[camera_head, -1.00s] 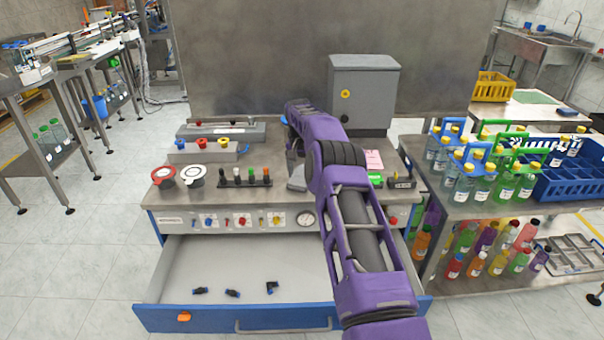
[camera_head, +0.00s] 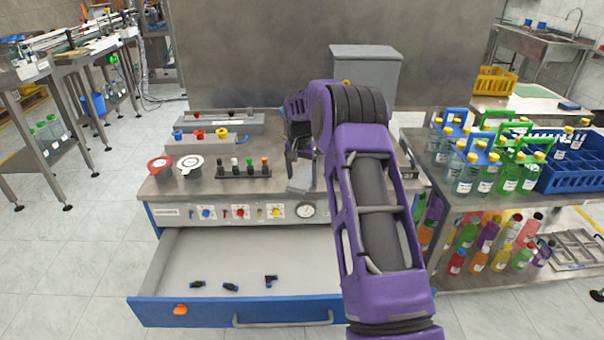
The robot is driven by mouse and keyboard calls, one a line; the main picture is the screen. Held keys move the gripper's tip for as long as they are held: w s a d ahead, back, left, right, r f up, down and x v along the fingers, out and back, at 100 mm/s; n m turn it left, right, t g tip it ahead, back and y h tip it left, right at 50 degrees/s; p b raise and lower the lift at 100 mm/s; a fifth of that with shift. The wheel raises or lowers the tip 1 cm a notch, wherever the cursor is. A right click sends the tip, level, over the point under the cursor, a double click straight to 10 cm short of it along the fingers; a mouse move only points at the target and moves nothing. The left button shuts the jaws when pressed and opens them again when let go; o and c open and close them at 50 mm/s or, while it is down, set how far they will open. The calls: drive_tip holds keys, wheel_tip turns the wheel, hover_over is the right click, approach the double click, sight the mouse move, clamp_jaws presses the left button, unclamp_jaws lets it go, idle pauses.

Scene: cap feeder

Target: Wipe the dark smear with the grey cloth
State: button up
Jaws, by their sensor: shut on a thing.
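My gripper (camera_head: 297,161) is over the steel worktop (camera_head: 268,181), at its middle, with the dark fingers pointing down. It is shut on the grey cloth (camera_head: 303,177), which shows as a pale grey patch just below the fingers. I cannot tell whether the cloth touches the worktop. I cannot make out the dark smear; my purple arm covers the right part of the worktop.
A row of small knobs on a black strip (camera_head: 244,174) stands left of the cloth, with red and white lids (camera_head: 191,162) farther left. A grey cabinet (camera_head: 368,66) stands behind. The drawer (camera_head: 220,262) is open and holds several black fittings. Bottles crowd the right shelf.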

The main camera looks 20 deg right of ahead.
sight(303, 187)
drive_tip(key=shift+s+a+f+b, duration=0.1)
drive_tip(key=shift+s+a+b, duration=0.15)
drive_tip(key=shift+s, duration=0.55)
drive_tip(key=shift+s+a+b, duration=0.2)
drive_tip(key=shift+s+b, duration=0.05)
drive_tip(key=shift+s, duration=0.5)
drive_tip(key=shift+s+a+f+b, duration=0.1)
drive_tip(key=shift+s+a+b, duration=0.15)
drive_tip(key=shift+s, duration=0.55)
drive_tip(key=shift+r, duration=0.1)
drive_tip(key=shift+r, duration=0.1)
drive_tip(key=shift+w+r+p, duration=0.1)
drive_tip(key=shift+r+p, duration=1.95)
drive_tip(key=shift+r, duration=1)
drive_tip(key=shift+r+p, duration=0.8)
drive_tip(key=shift+r, duration=0.7)
